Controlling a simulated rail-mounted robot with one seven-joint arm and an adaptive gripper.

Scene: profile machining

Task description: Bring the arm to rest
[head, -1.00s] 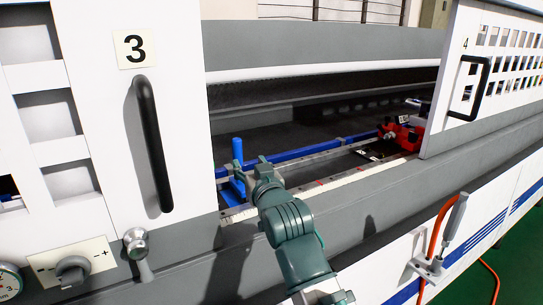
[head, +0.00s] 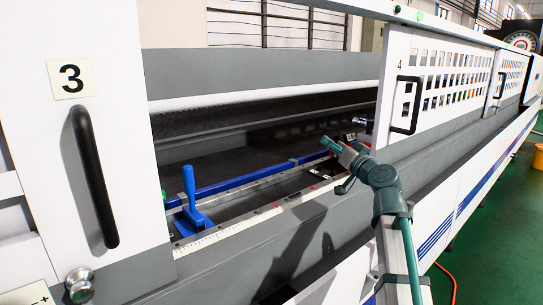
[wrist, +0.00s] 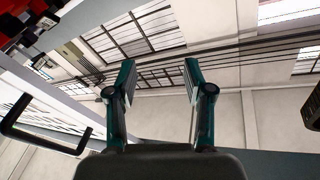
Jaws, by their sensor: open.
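My gripper (head: 332,145) is at the end of my green arm, over the front edge of the machine opening, in the right half of the head view. In the wrist view the two fingers of my gripper (wrist: 158,80) stand apart with nothing between them. They point toward the wall and windows. My gripper is clear of the blue clamp handle (head: 190,187), which stands upright inside the opening to the left.
Door 3 (head: 97,150) with a black handle is at the left. Door 4 (head: 440,75) is at the right, close to my arm. A white ruler strip (head: 240,230) and a blue bar (head: 250,178) run along the opening.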

